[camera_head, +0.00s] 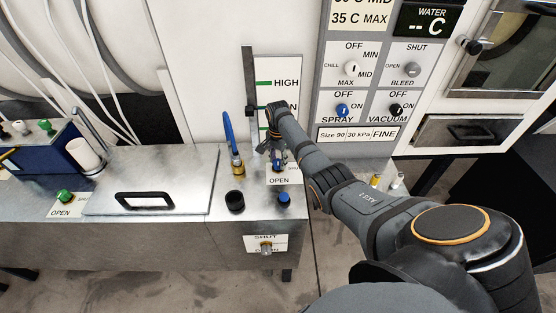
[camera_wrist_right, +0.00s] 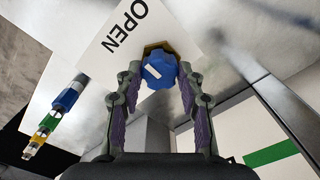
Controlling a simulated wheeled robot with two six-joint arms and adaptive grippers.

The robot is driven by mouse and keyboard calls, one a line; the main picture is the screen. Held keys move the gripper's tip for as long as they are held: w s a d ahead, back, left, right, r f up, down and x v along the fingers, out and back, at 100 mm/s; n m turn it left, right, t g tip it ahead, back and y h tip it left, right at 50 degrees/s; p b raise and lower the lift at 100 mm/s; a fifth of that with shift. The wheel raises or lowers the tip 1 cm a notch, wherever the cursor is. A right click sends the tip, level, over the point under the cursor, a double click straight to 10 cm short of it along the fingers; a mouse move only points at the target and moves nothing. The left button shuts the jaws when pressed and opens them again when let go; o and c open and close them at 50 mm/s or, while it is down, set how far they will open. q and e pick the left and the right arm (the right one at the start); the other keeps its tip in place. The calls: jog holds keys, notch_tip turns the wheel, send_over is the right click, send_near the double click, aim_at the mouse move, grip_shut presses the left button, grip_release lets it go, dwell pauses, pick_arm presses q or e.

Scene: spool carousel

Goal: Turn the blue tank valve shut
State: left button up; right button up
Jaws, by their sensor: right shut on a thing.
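The blue tank valve knob (camera_wrist_right: 157,73), with a white mark on its face and a brass-coloured base, sits beside a white plate marked OPEN (camera_wrist_right: 125,30). My right gripper (camera_wrist_right: 158,80) is shut on the knob, one finger on each side. In the head view my right gripper (camera_head: 278,158) reaches down to the steel bench top, just behind the OPEN plate (camera_head: 283,174), and mostly hides the valve. My left gripper is not in view.
A blue-handled lever (camera_head: 229,135) stands left of my right gripper. A black knob (camera_head: 235,201) and another blue knob (camera_head: 284,199) are in front. A SHUT plate with a knob (camera_head: 266,247) is on the bench front. A level gauge (camera_head: 279,85) rises behind.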

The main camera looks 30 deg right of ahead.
jog(key=shift+r+n+p, duration=0.15)
jog(key=shift+n+p, duration=0.85)
jog(key=shift+n, duration=0.7)
jog(key=n+p, duration=0.1)
jog(key=n, duration=0.3)
jog(key=shift+n, duration=0.3)
jog(key=n+p, duration=0.1)
jog(key=n, duration=0.4)
jog(key=shift+n+p, duration=0.3)
jog(key=shift+n, duration=2.2)
jog(key=o, duration=1.2)
jog(key=shift+c, duration=0.2)
